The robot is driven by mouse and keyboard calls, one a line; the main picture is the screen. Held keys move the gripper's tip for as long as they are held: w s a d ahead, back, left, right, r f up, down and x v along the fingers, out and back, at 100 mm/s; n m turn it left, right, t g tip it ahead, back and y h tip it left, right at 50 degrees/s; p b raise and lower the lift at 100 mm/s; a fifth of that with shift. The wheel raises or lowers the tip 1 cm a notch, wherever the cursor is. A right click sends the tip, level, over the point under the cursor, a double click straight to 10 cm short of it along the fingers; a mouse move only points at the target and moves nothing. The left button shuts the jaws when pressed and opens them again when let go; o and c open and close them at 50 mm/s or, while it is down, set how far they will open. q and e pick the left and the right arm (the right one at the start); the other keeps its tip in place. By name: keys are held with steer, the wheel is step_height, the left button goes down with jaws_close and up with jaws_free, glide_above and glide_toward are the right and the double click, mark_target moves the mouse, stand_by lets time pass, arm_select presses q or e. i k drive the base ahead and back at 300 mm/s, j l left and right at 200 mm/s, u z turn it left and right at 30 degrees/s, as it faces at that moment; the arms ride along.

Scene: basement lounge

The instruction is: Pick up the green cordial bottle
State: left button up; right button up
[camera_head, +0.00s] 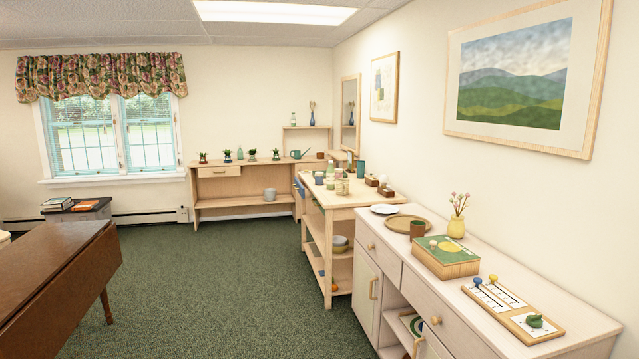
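I cannot tell for certain which thing is the green cordial bottle. A small pale green bottle (331,169) stands upright among other things on the light wooden cart (350,199). Another small green bottle (239,153) stands among potted plants on the long low shelf at the back wall. A pale bottle (293,119) stands on the higher ledge there. All are small in the picture and no labels can be read. Neither of my grippers shows in the head view.
A pale sideboard (560,350) with a box (446,262), tray and vase runs along the right wall. A dark brown drop-leaf table (50,260) stands at the left. Open green carpet (220,290) lies between them, reaching the back shelf (240,203).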

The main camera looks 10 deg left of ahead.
mark_target(330, 173)
steer(key=i+j+u, duration=0.35)
steer(key=i, duration=0.75)
steer(key=i+u, duration=0.3)
steer(key=i, duration=0.8)
steer(key=i+j, duration=0.1)
steer(key=i, duration=2.35)
steer(key=i+z, duration=0.25)
steer(key=i, duration=0.15)
steer(key=i+j+z, duration=0.2)
steer(key=i, duration=0.25)
steer(key=i+j+z, duration=0.25)
steer(key=i, duration=0.15)
steer(key=i+j+z, duration=0.2)
steer(key=i, duration=0.2)
steer(key=i+j+z, duration=0.1)
steer(key=i+z, duration=0.15)
steer(key=z, duration=0.15)
steer(key=i+j+z, duration=0.2)
steer(key=z, duration=0.2)
steer(key=i+j+z, duration=0.25)
steer(key=z, duration=0.15)
steer(key=i+j+z, duration=0.15)
steer(key=j+z, duration=0.25)
steer(key=i+j+z, duration=0.15)
steer(key=z, duration=0.25)
steer(key=k+j+z, duration=0.6)
steer(key=k+j, duration=0.2)
